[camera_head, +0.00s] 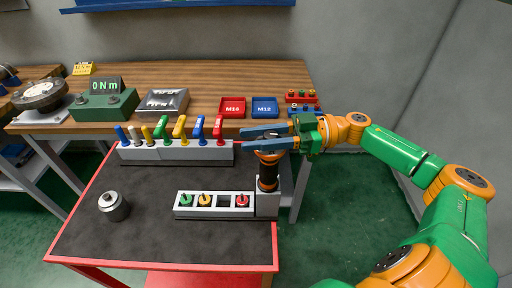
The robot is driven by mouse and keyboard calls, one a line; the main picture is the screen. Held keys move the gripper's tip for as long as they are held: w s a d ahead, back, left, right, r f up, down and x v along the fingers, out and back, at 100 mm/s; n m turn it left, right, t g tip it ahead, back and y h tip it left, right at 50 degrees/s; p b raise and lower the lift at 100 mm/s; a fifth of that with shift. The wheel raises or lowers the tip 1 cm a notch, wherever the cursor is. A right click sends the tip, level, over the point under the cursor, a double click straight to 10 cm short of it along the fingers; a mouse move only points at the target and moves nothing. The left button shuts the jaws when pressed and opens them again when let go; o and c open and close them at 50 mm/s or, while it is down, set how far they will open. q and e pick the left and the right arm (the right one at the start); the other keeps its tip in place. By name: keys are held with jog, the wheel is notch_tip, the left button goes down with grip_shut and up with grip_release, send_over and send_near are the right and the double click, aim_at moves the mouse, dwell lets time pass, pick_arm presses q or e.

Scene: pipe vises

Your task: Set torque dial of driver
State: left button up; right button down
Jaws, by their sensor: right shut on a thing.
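The driver (268,170) is an orange and black tool standing upright in a grey holder block (267,203) at the right end of the black-topped cart. My right gripper (246,140) comes in from the right with two long blue fingers over the top of the driver. It is shut on the driver's upper end, where the fingers hide the dial and its markings. A green tester (107,106) on the wooden bench has a display reading "0Nm". My left gripper is out of view.
A grey rack (180,154) of colored-handled tools stands along the cart's back edge. A grey strip (214,213) holds colored bits. A metal cylinder (113,207) stands at left. Red (232,107) and blue (265,107) trays sit on the bench. The cart's front left is clear.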

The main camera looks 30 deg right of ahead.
jog(key=n+g, duration=0.1)
jog(key=n+g+y, duration=0.1)
jog(key=g, duration=0.1)
jog(key=n+g, duration=0.1)
jog(key=g, duration=0.1)
jog(key=shift+s+a+b, duration=0.15)
jog(key=shift+s+b, duration=0.2)
jog(key=shift+b, duration=0.05)
jog(key=n+g, duration=0.1)
jog(key=n+g+b, duration=0.1)
jog(key=g, duration=0.1)
jog(key=shift+s+f, duration=0.15)
jog(key=shift+s, duration=0.1)
jog(key=shift+s+n+g+b, duration=0.2)
jog(key=shift+n+g+b, duration=0.35)
jog(key=shift+g, duration=0.35)
jog(key=c, duration=0.5)
grip_release()
jog(key=shift+c, duration=0.2)
jog(key=shift+r, duration=0.2)
